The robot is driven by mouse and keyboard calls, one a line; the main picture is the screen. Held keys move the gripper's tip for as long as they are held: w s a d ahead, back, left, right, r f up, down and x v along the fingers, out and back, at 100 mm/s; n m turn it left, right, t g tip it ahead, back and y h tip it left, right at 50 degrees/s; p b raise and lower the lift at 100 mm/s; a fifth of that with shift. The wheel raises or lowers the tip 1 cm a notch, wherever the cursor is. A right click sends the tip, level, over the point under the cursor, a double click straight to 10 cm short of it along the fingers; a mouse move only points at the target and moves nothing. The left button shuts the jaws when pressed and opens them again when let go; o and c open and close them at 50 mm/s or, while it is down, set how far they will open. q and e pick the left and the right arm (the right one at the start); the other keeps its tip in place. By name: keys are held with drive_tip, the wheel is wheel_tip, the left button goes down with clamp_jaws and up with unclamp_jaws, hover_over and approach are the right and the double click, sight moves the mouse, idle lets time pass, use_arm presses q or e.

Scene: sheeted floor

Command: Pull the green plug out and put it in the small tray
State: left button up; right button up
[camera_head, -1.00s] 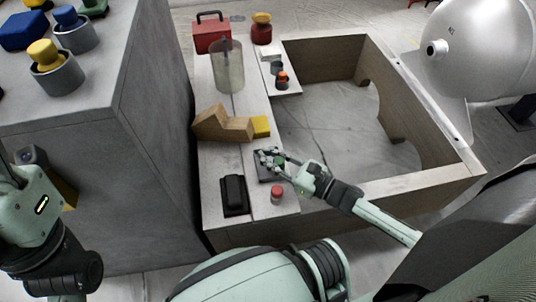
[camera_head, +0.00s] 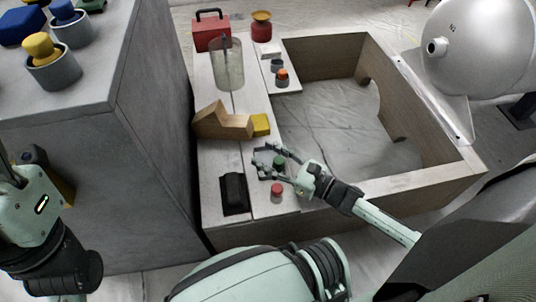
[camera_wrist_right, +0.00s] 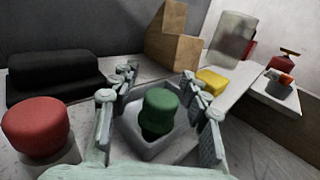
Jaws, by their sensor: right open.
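The green plug (camera_head: 278,161) stands upright in a small square grey tray (camera_head: 262,170) on the light bench top. In the right wrist view the green plug (camera_wrist_right: 158,111) sits inside the low walls of the tray (camera_wrist_right: 131,137), dark beneath its cap. My right gripper (camera_head: 266,162) is open, its fingers spread on either side of the plug and apart from it; it also shows in the wrist view (camera_wrist_right: 160,90). My left arm's end (camera_head: 38,200) is at the lower left, its fingers not clearly seen.
A red plug (camera_head: 277,189) and a black block (camera_head: 234,192) are close by. A wooden block (camera_head: 222,123), yellow block (camera_head: 261,125) and clear cylinder (camera_head: 227,65) stand farther back. An orange plug (camera_head: 282,74) is on the side ledge. A grey cabinet (camera_head: 150,130) rises left.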

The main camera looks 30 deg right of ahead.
drive_tip(key=v, duration=1.2)
